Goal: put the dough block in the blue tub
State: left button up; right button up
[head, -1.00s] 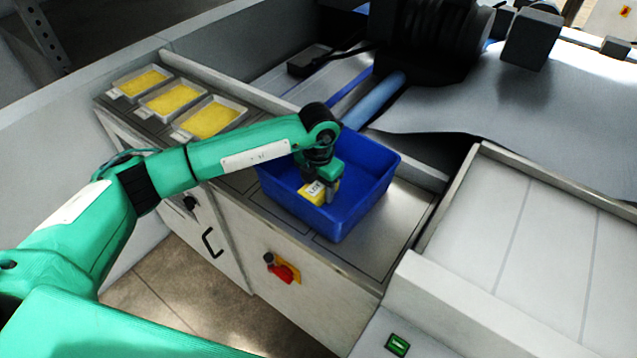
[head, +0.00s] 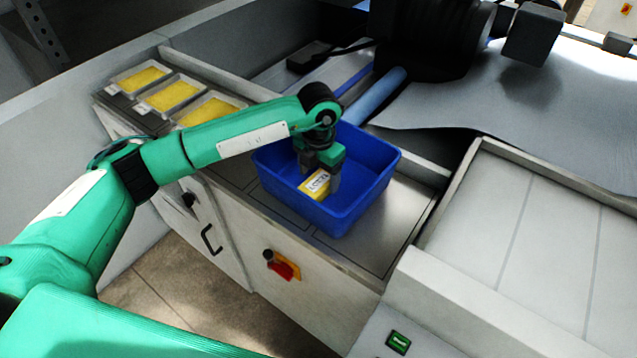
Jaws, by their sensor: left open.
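The blue tub (head: 345,218) stands on the metal counter in the middle of the head view. The dough block (head: 315,184), yellow with a white label, is inside the tub and looks tilted. My left gripper (head: 322,178) points down into the tub with its fingers apart, just at the block. One finger shows to the right of the block; I cannot tell whether either finger touches it. The block's underside is hidden. My right gripper is not in view.
Three trays with yellow contents (head: 168,97) stand at the back left of the counter. A red knob on a yellow plate (head: 282,265) is on the cabinet front. A sheeter with a grey sheet (head: 500,105) and a pale conveyor bed (head: 540,240) are to the right.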

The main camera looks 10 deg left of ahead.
aim_at(319, 181)
pick_arm(q)
notch_tip(319, 181, up, 9)
jog(key=b, duration=0.2)
jog(key=shift+b, duration=0.3)
